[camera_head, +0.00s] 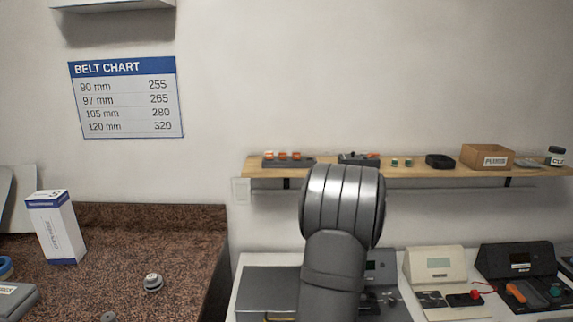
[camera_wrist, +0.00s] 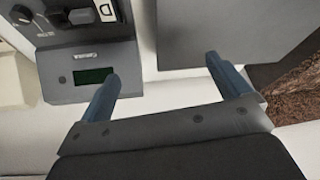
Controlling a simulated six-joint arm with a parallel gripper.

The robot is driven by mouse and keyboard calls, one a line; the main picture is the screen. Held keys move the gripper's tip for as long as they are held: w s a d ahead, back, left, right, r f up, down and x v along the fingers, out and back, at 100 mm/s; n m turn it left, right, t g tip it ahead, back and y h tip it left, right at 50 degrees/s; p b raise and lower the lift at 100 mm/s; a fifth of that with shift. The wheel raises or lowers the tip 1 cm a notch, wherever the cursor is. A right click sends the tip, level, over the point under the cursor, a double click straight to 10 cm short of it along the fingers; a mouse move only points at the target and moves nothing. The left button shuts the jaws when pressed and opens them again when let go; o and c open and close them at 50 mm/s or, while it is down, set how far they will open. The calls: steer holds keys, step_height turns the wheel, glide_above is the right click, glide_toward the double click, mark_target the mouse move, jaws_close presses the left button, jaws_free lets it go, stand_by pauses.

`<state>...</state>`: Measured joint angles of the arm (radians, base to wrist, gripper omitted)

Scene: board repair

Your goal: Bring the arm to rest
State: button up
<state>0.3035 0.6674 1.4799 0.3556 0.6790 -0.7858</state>
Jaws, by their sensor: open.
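My gripper (camera_wrist: 162,75) shows in the wrist view with its two blue-grey fingers spread apart and nothing between them. Beyond the fingers lie a grey device with a small dark green display (camera_wrist: 94,76) and a plain grey flat-topped box (camera_wrist: 215,30). In the head view my arm stands up in the middle, in front of the white bench, and my gripper is not visible there. The arm partly hides the grey device (camera_head: 381,272) and the grey box (camera_head: 268,285). I cannot tell how high the fingers are above them.
A wooden shelf (camera_head: 420,171) with small parts and a cardboard box (camera_head: 487,157) runs along the wall behind the arm. A cream device (camera_head: 434,264) and a black device (camera_head: 517,264) stand at right. A brown speckled counter (camera_head: 185,235) at left holds a white carton (camera_head: 56,228).

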steer(key=shift+n, duration=0.5)
steer(key=a, duration=0.1)
steer(key=w+a, duration=0.1)
steer(key=a, duration=0.1)
steer(key=w+a, duration=0.1)
steer(key=a, duration=0.1)
steer(key=shift+w+a+r, duration=0.1)
steer(key=shift+a+r, duration=0.05)
steer(key=shift+r, duration=0.15)
steer(key=shift+o, duration=0.7)
steer(key=shift+y, duration=0.3)
